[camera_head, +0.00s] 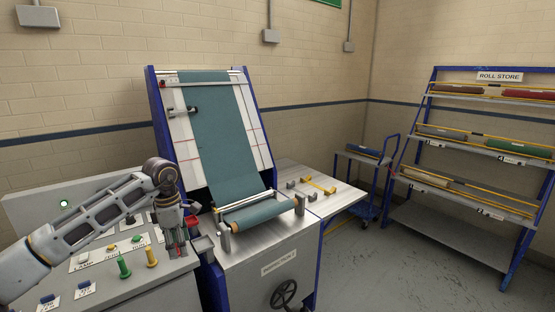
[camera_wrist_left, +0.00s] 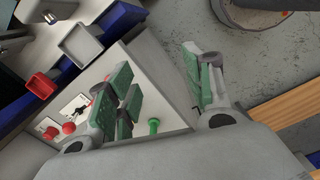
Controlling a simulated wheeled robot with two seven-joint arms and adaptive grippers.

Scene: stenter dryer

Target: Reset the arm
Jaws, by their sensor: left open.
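My left arm (camera_head: 95,222) comes in from the left over the control panel. My left gripper (camera_head: 180,243) points down above the panel's right part, close to the machine. In the left wrist view its green-padded fingers (camera_wrist_left: 160,92) are spread apart with nothing between them. A green knob (camera_wrist_left: 153,126) shows beyond them, apart from the fingers. My right arm and gripper are not in view.
The control panel (camera_head: 165,285) carries a green lever (camera_head: 124,266), a yellow lever (camera_head: 151,257) and several labelled buttons. The machine with teal fabric (camera_head: 225,130) stands right of the gripper. A small grey tray (camera_head: 203,245) sits close by. A roll rack (camera_head: 465,235) stands far right; floor before it is clear.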

